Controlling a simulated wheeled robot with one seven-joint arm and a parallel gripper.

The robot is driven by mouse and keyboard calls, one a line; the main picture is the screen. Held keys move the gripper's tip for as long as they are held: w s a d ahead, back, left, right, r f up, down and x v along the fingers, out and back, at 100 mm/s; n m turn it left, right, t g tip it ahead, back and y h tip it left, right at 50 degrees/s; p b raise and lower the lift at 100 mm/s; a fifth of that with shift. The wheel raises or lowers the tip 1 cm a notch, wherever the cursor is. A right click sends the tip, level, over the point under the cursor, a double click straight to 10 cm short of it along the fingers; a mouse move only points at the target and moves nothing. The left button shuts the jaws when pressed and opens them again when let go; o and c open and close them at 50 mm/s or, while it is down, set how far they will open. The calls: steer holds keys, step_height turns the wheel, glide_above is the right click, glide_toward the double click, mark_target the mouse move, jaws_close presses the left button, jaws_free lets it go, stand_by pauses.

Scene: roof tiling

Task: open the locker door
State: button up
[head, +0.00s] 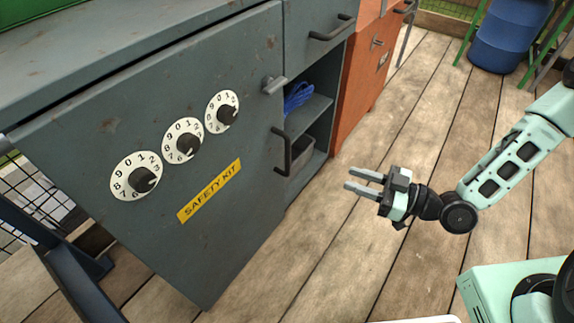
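The locker door (95,225) is a large worn grey-green panel on the left, and it looks shut. It carries three white number dials with black knobs: left (137,177), middle (184,141) and right (222,112). A yellow "SAFETY KIT" label (210,191) is below them. A black bar handle (282,150) is at the door's right edge, with a small grey metal latch (274,85) above it. My gripper (349,179) is right of the handle, apart from it. Its two fingers point left, spread with an empty gap between them.
Right of the door are a drawer with a black handle (332,29) and open shelves with blue rope (298,97). An orange cabinet (359,84) stands beyond. A blue barrel (508,34) is at the back right. The plank floor (330,240) around my gripper is clear.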

mark_target(288, 172)
steer(key=b+x, duration=0.3)
steer(key=x, duration=1.4)
steer(key=shift+w+a+r+b, duration=0.1)
steer(key=shift+w+r+b, duration=0.1)
steer(key=shift+b, duration=0.1)
jaws_close()
